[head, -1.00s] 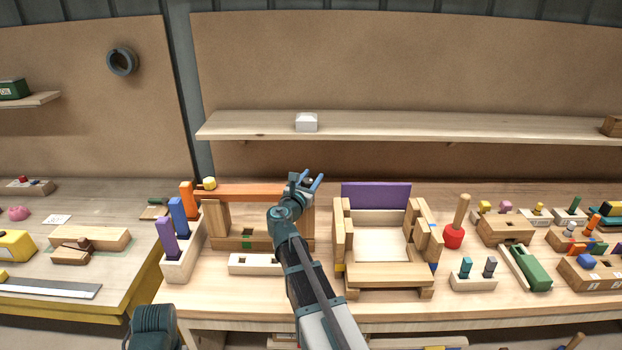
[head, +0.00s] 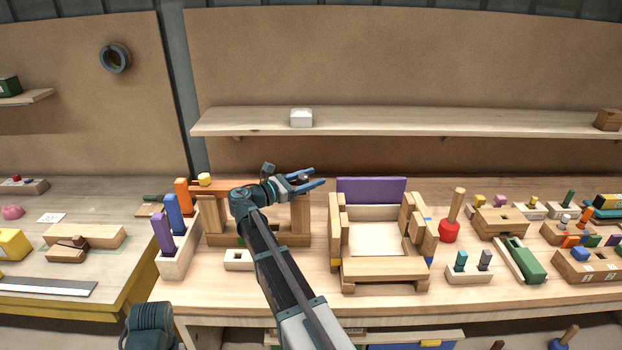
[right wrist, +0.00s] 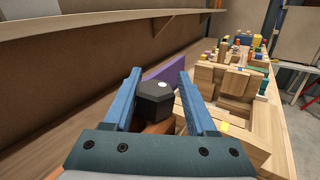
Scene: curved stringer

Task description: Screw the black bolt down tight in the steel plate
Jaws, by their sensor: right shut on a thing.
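My right gripper (head: 316,179) is at the right end of the orange beam (head: 236,187) on the wooden frame, its blue fingers pointing right. In the right wrist view the black bolt (right wrist: 153,100) shows as a dark hexagonal head with a white dot on top. It sits between the two blue fingers, and the gripper is shut on it. An orange-brown surface shows just below the head. The bolt's shank is hidden, and I cannot make out a steel plate under it.
A wooden assembly with a purple board (head: 371,190) stands just right of the gripper. A block with purple, blue and orange pegs (head: 178,254) stands to the left. A shelf (head: 400,122) runs above the bench, with a white box (head: 301,118) on it.

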